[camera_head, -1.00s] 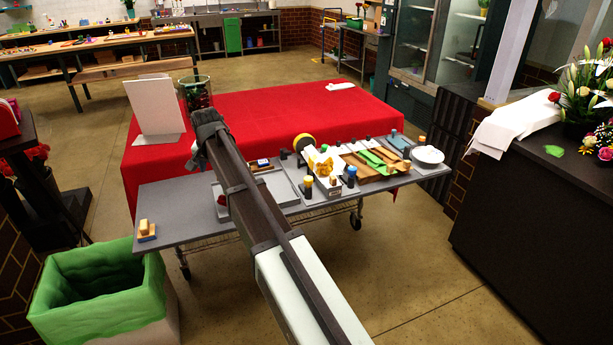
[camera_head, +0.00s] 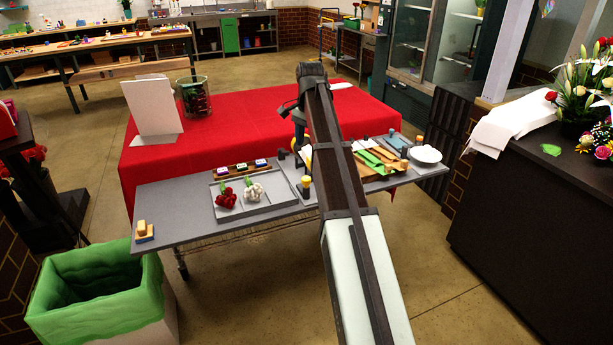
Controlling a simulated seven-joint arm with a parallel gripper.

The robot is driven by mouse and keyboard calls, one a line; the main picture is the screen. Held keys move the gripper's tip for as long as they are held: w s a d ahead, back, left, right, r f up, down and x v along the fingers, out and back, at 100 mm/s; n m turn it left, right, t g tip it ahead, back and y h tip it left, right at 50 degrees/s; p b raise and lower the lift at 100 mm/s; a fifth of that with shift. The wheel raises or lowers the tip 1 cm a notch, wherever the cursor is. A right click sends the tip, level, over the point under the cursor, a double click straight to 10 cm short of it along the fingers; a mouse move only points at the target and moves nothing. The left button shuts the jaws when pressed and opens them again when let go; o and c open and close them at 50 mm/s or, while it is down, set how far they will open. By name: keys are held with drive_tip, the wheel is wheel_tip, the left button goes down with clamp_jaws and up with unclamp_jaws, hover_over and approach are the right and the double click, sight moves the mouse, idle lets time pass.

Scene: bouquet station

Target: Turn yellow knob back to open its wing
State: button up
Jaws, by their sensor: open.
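A yellow-topped knob (camera_head: 305,180) on a dark post stands at the front of the grey station, just left of my arm. Another yellowish-topped post (camera_head: 420,140) stands at the far right end. I cannot tell which wing belongs to which knob. A sliver of another yellow part (camera_head: 308,158) shows behind the front knob. My gripper (camera_head: 300,145) hangs down left of the arm, above and behind the front knob. It is open; its fingertips are mostly hidden and contact cannot be told. My arm covers the middle of the station.
A grey tray (camera_head: 282,200) holds a red flower bunch (camera_head: 226,198) and a white one (camera_head: 253,191). Wooden and green strips (camera_head: 372,158) and a white bowl (camera_head: 426,154) lie right of my arm. The red-covered table (camera_head: 230,125) behind is largely clear.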

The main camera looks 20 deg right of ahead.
sight(306, 178)
drive_tip(key=f, duration=1.3)
drive_tip(key=shift+w+a, duration=0.1)
drive_tip(key=shift+w, duration=0.15)
drive_tip(key=shift+c, duration=0.3)
drive_tip(key=c, duration=1)
